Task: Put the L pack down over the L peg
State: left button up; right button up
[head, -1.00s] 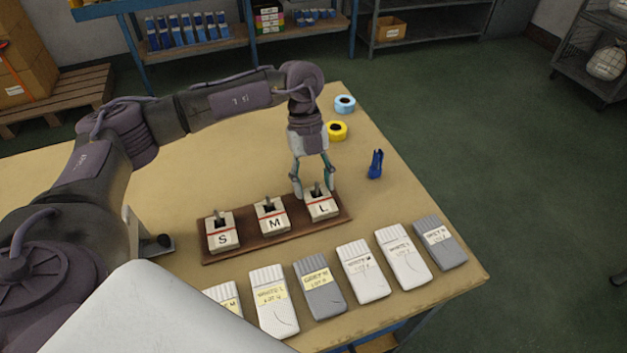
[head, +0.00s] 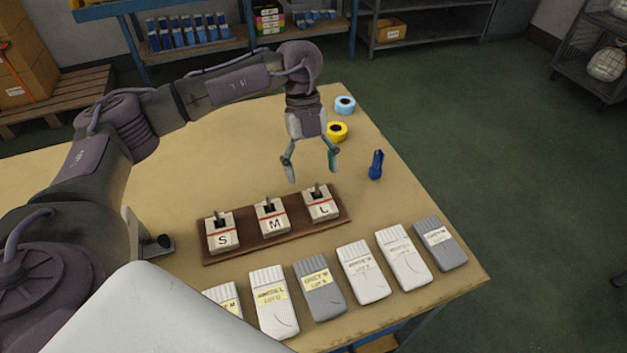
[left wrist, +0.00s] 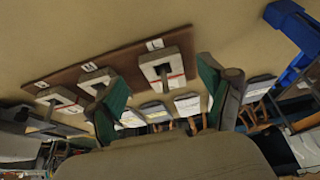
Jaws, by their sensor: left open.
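The L pack (head: 322,210), a pale block with a red stripe and a black L, sits at the right end of a brown board (head: 270,243). The L peg (head: 317,188) sticks up through the pack's opening. The left wrist view also shows the L pack (left wrist: 160,54) around its peg. My left gripper (head: 312,174) is open and empty, above and behind the L pack, clear of it. My right gripper is not in view.
The M pack (head: 272,224) and S pack (head: 222,240) sit around their pegs on the same board. Several white and grey sock packs (head: 366,277) line the front edge. A blue tool (head: 376,164), yellow tape roll (head: 337,131) and light-blue tape roll (head: 345,104) lie behind right.

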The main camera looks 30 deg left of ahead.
pick_arm(q)
jog(key=v, duration=0.8)
jog(key=shift+r, duration=0.35)
jog(key=shift+w+a, duration=0.1)
jog(key=shift+w, duration=0.05)
